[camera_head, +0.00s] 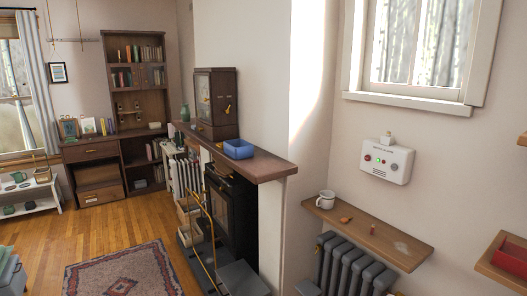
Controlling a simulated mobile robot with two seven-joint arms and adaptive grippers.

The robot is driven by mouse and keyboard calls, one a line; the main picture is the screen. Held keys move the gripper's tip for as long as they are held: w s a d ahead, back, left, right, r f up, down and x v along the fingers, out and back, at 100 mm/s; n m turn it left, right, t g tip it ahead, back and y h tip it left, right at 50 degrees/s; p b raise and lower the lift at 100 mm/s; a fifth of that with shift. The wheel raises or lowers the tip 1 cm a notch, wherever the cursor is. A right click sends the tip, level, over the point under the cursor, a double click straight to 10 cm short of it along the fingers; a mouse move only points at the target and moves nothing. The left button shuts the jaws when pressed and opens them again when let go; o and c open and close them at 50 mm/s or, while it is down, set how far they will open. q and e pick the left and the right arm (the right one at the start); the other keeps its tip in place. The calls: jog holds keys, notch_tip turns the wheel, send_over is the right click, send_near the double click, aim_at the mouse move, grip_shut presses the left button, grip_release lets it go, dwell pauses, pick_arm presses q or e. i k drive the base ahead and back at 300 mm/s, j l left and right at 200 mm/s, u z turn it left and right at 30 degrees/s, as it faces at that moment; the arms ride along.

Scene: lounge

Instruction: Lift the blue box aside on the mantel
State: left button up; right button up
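The blue box (239,148) is a small open-topped box. It sits on the dark wood mantel (268,166), towards its near right end and just in front of a brown wooden clock case (204,103). The box looks level and its inside appears empty from here. Neither of my grippers shows in the head view, so nothing is seen touching the box.
A green vase (185,114) stands at the mantel's far end. The mantel's near right end is bare. Below is a black stove (229,215).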

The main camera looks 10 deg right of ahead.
aim_at(239, 149)
jog(key=i+j+z, duration=0.5)
jog(key=z, duration=0.15)
jog(key=i+j+z, duration=0.3)
jog(key=j+z, duration=0.3)
jog(key=j, duration=0.2)
jog(key=i+j+z, duration=0.15)
jog(key=j+z, duration=0.2)
